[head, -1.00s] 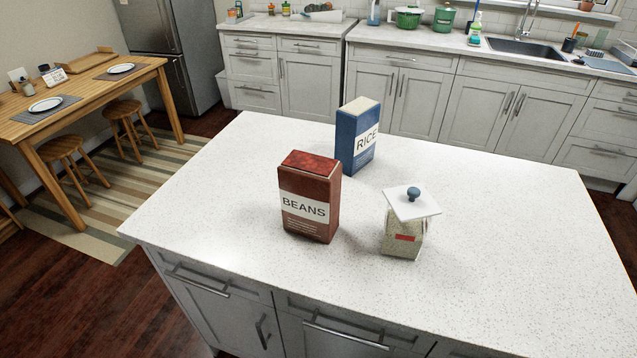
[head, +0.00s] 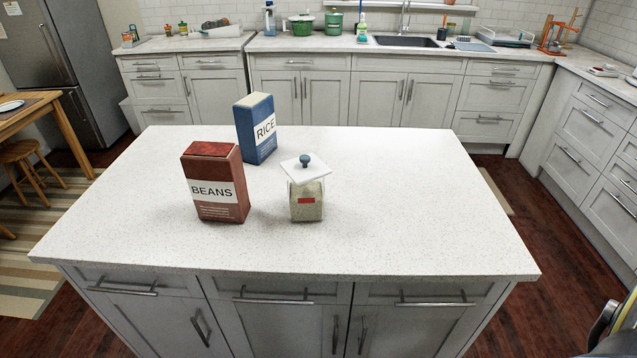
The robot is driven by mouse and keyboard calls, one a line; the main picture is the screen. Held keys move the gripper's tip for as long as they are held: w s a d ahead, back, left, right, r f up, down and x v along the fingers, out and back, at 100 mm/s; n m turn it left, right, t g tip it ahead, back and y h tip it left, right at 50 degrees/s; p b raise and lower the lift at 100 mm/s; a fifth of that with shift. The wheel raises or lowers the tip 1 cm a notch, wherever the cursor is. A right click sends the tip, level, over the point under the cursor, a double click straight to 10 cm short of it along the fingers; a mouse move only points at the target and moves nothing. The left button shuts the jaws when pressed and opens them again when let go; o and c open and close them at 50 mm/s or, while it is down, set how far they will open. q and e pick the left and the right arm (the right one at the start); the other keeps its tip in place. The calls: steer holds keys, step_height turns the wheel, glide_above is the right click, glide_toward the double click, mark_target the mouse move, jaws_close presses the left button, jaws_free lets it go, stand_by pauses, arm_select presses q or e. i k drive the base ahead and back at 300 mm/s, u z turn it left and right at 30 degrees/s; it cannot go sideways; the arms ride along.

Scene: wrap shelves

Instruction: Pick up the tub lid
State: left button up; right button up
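The tub lid (head: 294,165) is a white square plate with a round blue-grey knob (head: 305,160). It rests on top of the tub (head: 306,203), a clear container with pale contents and a red label. The lid looks turned relative to the tub, with corners reaching past the rim. The tub stands upright on the white speckled island (head: 400,210). Neither of my grippers shows in the head view. A dark and yellow-edged piece at the lower right edge is probably part of my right arm, with no fingers visible.
A red BEANS box (head: 216,190) stands left of the tub, and a blue RICE box (head: 257,130) stands behind, to the left. The island top right of the tub is clear. Its front edge is above cabinet drawers. Counters with a sink (head: 405,41) line the back wall.

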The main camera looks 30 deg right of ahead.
mark_target(305, 169)
steer(key=z, duration=0.15)
steer(key=k, duration=0.1)
steer(key=u, duration=1.3)
steer(key=i, duration=0.7)
steer(key=z, duration=1.75)
